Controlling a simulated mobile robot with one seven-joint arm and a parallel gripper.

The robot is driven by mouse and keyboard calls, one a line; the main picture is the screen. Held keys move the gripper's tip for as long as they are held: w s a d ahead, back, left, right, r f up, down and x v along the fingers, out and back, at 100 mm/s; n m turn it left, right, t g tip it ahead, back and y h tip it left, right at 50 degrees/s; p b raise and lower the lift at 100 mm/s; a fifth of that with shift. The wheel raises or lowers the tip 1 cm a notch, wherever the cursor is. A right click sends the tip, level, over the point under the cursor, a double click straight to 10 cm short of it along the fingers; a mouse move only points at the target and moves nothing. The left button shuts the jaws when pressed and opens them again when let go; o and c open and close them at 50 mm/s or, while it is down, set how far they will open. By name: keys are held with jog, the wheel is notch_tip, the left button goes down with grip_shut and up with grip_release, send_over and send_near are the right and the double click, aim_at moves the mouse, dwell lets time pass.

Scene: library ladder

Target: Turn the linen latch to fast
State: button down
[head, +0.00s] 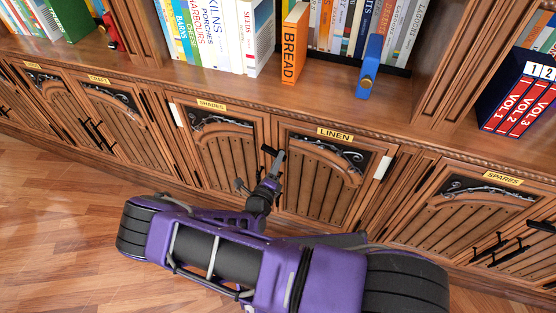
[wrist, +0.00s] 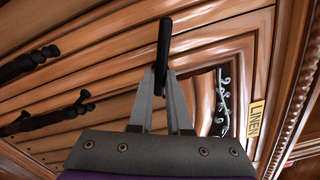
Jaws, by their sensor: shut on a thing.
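The linen door (head: 318,185) is a carved wooden cupboard door under a yellow LINEN label (head: 335,133). Its latch is a short black bar (head: 269,150) near the door's upper left edge. In the wrist view the latch (wrist: 165,45) stands upright in the picture, with the LINEN label (wrist: 256,118) to its right. My gripper (head: 273,163) is at the latch, its fingers shut on the bar. In the wrist view the gripper fingertips (wrist: 162,72) meet around the bar's lower part and hide the pivot. I cannot read any fast marking.
The shades door (head: 225,150) is to the left and the spares door (head: 490,220) to the right. Black pull handles (wrist: 45,118) lie left of my fingers in the wrist view. Open wooden floor (head: 50,200) lies left.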

jog(key=n, duration=0.4)
jog(key=shift+n, duration=0.3)
dwell(0.4)
jog(key=c, duration=0.9)
grip_release()
jog(key=shift+o, duration=0.2)
jog(key=v, duration=1.7)
jog(key=shift+s+p, duration=0.25)
jog(key=shift+p, duration=0.05)
jog(key=shift+a, duration=0.15)
